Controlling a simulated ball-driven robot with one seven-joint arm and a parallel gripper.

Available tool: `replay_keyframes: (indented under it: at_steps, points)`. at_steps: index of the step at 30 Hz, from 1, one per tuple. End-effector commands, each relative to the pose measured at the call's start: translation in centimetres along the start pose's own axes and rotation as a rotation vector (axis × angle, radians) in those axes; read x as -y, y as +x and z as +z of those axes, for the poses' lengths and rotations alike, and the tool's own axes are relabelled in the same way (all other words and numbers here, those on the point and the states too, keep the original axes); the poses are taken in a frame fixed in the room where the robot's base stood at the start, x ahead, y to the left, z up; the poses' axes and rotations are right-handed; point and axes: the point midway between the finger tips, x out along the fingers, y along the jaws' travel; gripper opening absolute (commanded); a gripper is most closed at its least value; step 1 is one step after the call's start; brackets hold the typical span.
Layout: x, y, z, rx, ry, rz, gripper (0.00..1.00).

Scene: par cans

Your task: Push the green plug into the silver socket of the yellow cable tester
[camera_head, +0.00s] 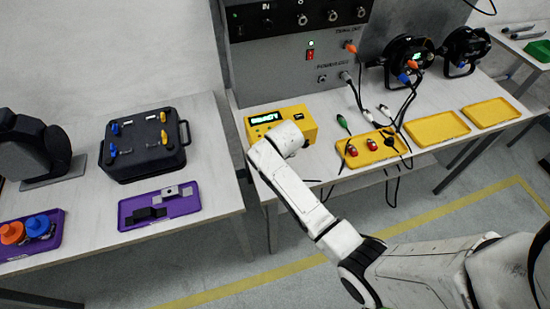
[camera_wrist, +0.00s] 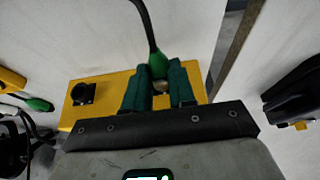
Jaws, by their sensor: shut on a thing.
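The yellow cable tester (camera_head: 308,122) stands on the right-hand table with a lit green display. In the wrist view the tester (camera_wrist: 105,84) lies under my gripper (camera_wrist: 160,75), with a black socket (camera_wrist: 83,93) to the left. My gripper's green fingers are shut on a green plug (camera_wrist: 158,62), whose dark cable runs up out of the picture. A small silvery round part (camera_wrist: 161,86) shows between the fingers; I cannot tell whether it is plug or socket, or whether the plug is seated. In the head view my wrist hides the fingers and held plug.
Another green plug (camera_head: 342,121) and several cables lie right of the tester. A yellow tray (camera_head: 346,163) with red-and-silver parts is near the front edge. A grey rack (camera_head: 285,75) stands behind. A gap separates the left table, with its black case (camera_head: 145,155).

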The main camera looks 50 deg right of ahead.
Motion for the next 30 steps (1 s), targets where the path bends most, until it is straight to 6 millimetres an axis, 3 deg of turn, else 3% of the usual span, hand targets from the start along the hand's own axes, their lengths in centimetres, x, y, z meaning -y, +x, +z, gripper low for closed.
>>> replay_keyframes:
  at_steps: [12,13,21,30]
  points:
    - [0.02,0.12,-0.34,0.000,0.000,0.000,0.00]
    - [0.02,0.12,-0.34,0.000,0.000,0.000,0.27]
    - [0.02,0.13,-0.31,0.000,0.000,0.000,0.53]
    - [0.03,-0.01,-0.29,0.000,0.000,0.000,0.54]
